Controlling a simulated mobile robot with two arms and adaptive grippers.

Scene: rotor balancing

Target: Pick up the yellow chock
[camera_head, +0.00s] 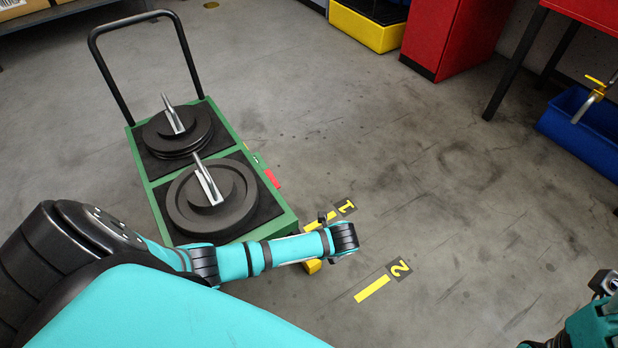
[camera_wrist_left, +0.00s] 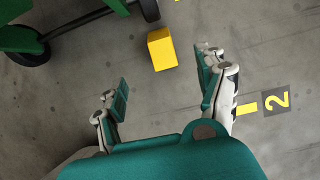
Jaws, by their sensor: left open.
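The yellow chock (camera_wrist_left: 162,50) is a small block on the floor near a wheel of the green cart, at the upper middle of the left wrist view. In the head view a bit of it (camera_head: 312,267) shows under my left forearm. My left gripper (camera_wrist_left: 163,77) is open and empty, its two fingers spread wide. The chock lies between and just beyond the fingertip line, apart from both fingers. In the head view my left wrist hides the left gripper's fingers.
The green cart (camera_head: 226,115) carries two dark rotor discs (camera_head: 212,200) and has a black handle. Floor marks "1" (camera_head: 346,207) and "2" (camera_head: 399,268) lie right of it. A blue bin (camera_head: 590,125) and red cabinet (camera_head: 448,38) stand farther off. The middle floor is clear.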

